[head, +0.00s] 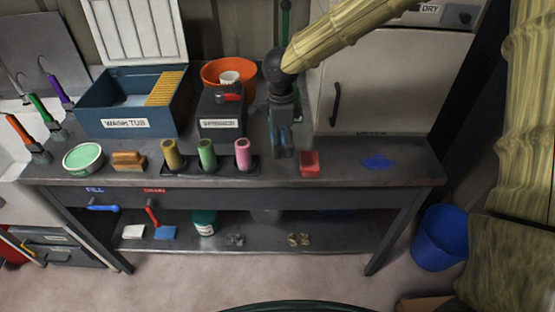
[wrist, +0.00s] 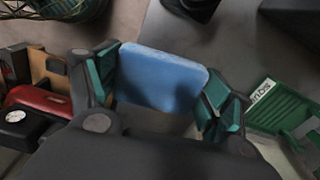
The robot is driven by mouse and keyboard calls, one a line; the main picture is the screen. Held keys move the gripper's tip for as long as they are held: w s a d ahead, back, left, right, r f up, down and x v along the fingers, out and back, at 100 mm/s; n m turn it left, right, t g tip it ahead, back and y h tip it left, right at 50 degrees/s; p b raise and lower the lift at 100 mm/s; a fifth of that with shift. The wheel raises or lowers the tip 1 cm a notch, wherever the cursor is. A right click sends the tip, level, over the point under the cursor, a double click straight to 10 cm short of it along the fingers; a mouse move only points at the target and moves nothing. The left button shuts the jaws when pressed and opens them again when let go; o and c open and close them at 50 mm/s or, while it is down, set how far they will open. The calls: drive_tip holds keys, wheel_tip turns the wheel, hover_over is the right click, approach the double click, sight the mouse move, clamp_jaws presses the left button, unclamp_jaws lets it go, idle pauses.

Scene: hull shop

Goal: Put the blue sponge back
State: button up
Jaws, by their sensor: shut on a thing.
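My gripper (head: 281,143) is over the bench top, between the pink roll and the red block. In the wrist view my gripper (wrist: 160,95) is shut on the blue sponge (wrist: 160,78), a light blue slab held between the two teal-padded fingers. In the head view the sponge is hard to make out against the fingers. A flat blue patch (head: 378,162) lies on the bench top to the right. Whether it is paint or a thin thing I cannot tell.
A red block (head: 309,163) sits close right of my gripper. The rack (head: 190,164) with coloured rolls is close left. A cabinet (head: 375,85) and wash tub (head: 125,122) stand behind. The bench's right end (head: 410,165) is bare around the patch. A blue flat piece (head: 165,232) lies on the lower shelf.

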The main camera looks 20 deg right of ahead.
sight(279, 167)
drive_tip(key=shift+w+r+m, duration=0.25)
drive_tip(key=shift+w+m, duration=0.25)
drive_tip(key=shift+f, duration=0.4)
drive_tip(key=shift+f+p, duration=1.15)
drive_tip(key=shift+f, duration=3.3)
drive_tip(key=shift+f, duration=0.1)
drive_tip(key=o, duration=0.9)
wheel_tip(279, 167, up, 12)
drive_tip(key=b, duration=0.3)
